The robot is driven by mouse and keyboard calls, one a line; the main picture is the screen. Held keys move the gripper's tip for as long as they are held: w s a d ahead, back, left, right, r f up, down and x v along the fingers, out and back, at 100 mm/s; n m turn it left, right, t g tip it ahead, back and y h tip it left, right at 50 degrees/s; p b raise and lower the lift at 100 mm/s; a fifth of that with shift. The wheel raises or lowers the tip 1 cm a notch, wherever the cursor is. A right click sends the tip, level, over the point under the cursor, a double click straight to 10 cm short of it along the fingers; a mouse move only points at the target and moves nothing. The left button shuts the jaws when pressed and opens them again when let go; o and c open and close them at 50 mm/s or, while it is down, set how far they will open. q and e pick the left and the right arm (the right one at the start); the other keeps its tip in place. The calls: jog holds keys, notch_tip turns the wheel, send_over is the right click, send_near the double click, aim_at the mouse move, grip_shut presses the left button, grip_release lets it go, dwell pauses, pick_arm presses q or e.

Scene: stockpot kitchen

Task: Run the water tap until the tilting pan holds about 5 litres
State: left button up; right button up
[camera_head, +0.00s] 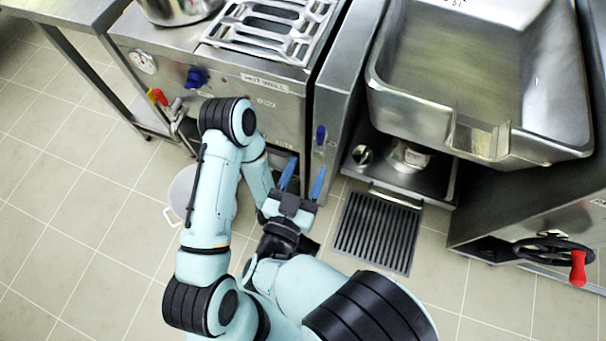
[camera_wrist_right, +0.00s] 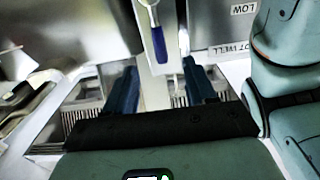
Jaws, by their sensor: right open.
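The tilting pan (camera_head: 400,105) is the large steel vessel at the upper right in the head view. Its inside looks flat and greenish grey; I cannot tell whether there is water in it. A mark ending in "5L" shows at its far edge. A blue-handled lever (camera_head: 320,135), which looks like the water tap's, is on the narrow column left of the pan. It also shows in the right wrist view (camera_wrist_right: 159,45), hanging ahead and between the finger lines. My right gripper (camera_head: 303,178) is open and empty, just below the lever and apart from it. My left gripper is out of view.
The hot well unit (camera_head: 262,85) with its blue knob (camera_head: 196,77) stands left of the column. A floor grate (camera_head: 378,232) lies below the pan. A crank with a red handle (camera_head: 578,268) sticks out at the lower right. A round pot (camera_head: 185,190) is behind my arm.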

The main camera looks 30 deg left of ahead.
aim_at(319, 140)
jog(key=shift+x, duration=4.15)
grip_shut()
